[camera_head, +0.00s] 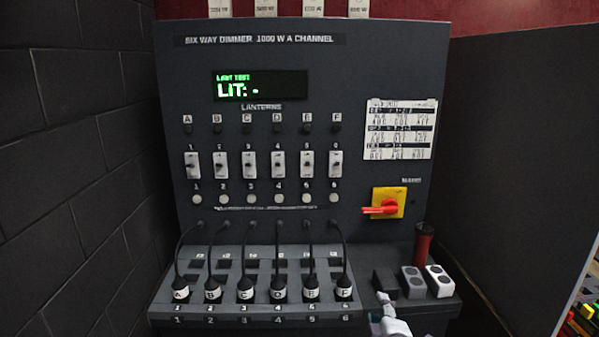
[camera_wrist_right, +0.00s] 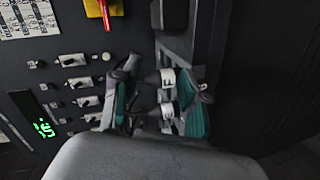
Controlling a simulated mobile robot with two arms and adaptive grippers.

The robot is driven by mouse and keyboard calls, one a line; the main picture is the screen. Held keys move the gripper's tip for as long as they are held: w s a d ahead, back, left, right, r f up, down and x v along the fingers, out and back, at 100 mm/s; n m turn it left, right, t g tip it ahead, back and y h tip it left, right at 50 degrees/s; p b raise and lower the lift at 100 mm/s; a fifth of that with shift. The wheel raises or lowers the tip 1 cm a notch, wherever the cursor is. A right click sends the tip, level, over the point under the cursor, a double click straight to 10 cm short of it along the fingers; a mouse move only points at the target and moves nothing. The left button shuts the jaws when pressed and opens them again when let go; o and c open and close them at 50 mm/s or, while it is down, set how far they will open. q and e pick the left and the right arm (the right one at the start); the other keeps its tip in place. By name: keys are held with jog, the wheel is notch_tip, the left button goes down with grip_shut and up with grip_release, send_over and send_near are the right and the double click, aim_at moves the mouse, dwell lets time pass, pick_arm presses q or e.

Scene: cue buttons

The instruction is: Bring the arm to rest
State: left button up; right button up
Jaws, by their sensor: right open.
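My right gripper (camera_head: 386,302) shows at the bottom of the head view, right of the row of plugs and in front of the small blocks on the ledge. In the right wrist view my right gripper (camera_wrist_right: 158,100) has its two fingers apart, with nothing held between them. Plugs marked E and F (camera_wrist_right: 168,110) show beyond and between the fingers; I cannot tell the gap to them. In the head view the plugs (camera_head: 246,290), lettered A to F, sit in a numbered row with black cables. My left gripper is not in view.
The dimmer panel (camera_head: 380,60) has a green display (camera_head: 260,86) reading "LIT: -", a row of switches (camera_head: 249,165) and a red rotary handle (camera_head: 382,209) on yellow. A dark red cylinder (camera_head: 424,243) and small blocks (camera_head: 412,282) stand on the right ledge. Dark walls flank both sides.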

jog(key=s+d+f+m+g, duration=0.1)
jog(key=s+f+m+g, duration=0.25)
jog(key=s+f, duration=0.4)
jog(key=s+d+f+m+g, duration=0.1)
jog(key=s+f+m+g, duration=0.25)
jog(key=s, duration=0.65)
jog(key=s+f+m+g, duration=0.2)
jog(key=s+m, duration=0.1)
jog(key=s, duration=0.6)
jog(key=s+f+m+g, duration=0.2)
jog(key=s+g, duration=0.1)
jog(key=s, duration=0.6)
notch_tip(320, 180, down, 27)
jog(key=s+g, duration=0.1)
jog(key=s, duration=0.1)
jog(key=s+d+f, duration=0.2)
jog(key=s+f, duration=0.5)
jog(key=s, duration=0.1)
jog(key=s+d+f+g, duration=0.1)
jog(key=s+f, duration=0.7)
jog(key=shift+s+d+y, duration=0.15)
jog(key=shift+d+y, duration=0.15)
jog(key=shift+d, duration=0.1)
